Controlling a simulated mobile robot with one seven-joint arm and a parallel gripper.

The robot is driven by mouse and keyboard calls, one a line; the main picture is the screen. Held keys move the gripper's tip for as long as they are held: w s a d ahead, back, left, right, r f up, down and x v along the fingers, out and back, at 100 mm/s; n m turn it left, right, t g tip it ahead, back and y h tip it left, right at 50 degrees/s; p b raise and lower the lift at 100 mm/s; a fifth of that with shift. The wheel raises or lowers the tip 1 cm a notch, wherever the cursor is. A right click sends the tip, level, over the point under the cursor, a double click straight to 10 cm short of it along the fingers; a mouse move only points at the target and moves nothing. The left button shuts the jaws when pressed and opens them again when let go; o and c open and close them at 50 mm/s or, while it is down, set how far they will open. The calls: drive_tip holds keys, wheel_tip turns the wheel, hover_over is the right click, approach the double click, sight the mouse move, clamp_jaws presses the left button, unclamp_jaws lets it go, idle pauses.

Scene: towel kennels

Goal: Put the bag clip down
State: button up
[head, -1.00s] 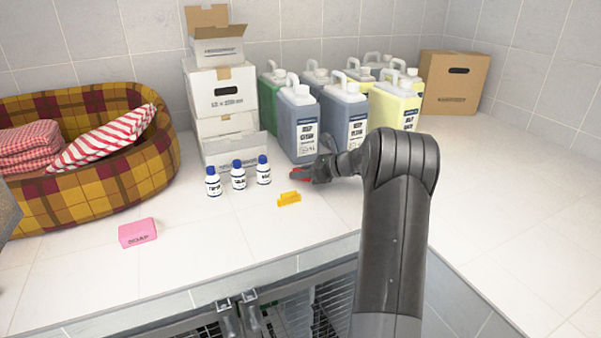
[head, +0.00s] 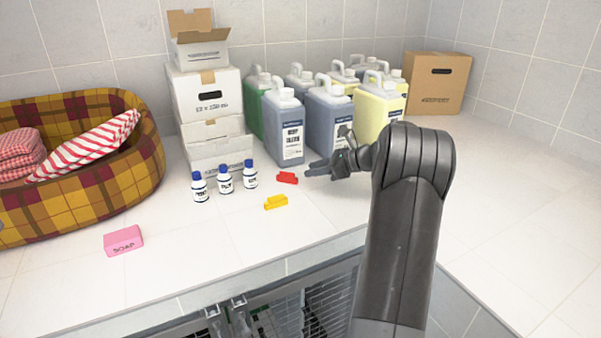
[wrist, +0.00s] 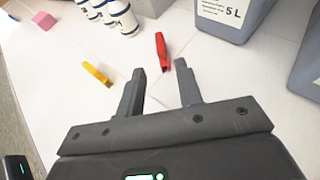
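A red bag clip (head: 287,178) lies on the white tiled counter, between the small bottles and my gripper (head: 316,169). In the wrist view the red clip (wrist: 161,51) lies beyond my fingertips, apart from them. My gripper (wrist: 160,70) is open, with nothing between its two fingers. A yellow clip (head: 276,202) lies on the counter nearer the front edge; it also shows in the wrist view (wrist: 97,74), left of the fingers.
Three small white bottles (head: 225,180) with blue caps stand left of the clips. Large jugs (head: 285,125) and stacked boxes (head: 205,95) stand behind. A pink soap (head: 123,241) and a plaid pet bed (head: 90,200) are at the left.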

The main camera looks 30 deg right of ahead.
drive_tip(key=shift+v, duration=1)
drive_tip(key=s+a+r+n+g+h, duration=0.25)
drive_tip(key=s+a+n, duration=0.4)
drive_tip(key=a, duration=0.55)
drive_tip(key=s+a+r+n+g+h, duration=0.1)
drive_tip(key=s+a+r+n+g, duration=0.25)
drive_tip(key=s+a+n, duration=0.55)
drive_tip(key=s+a+n+t+h, duration=0.1)
drive_tip(key=s+a+n+h, duration=0.2)
drive_tip(key=s, duration=0.7)
drive_tip(key=s+a+f+n+t+h, duration=0.1)
drive_tip(key=s+a+n+h, duration=0.2)
drive_tip(key=s+a+n, duration=0.2)
drive_tip(key=s+n, duration=0.3)
drive_tip(key=s, duration=0.2)
drive_tip(key=shift+s+f, duration=0.3)
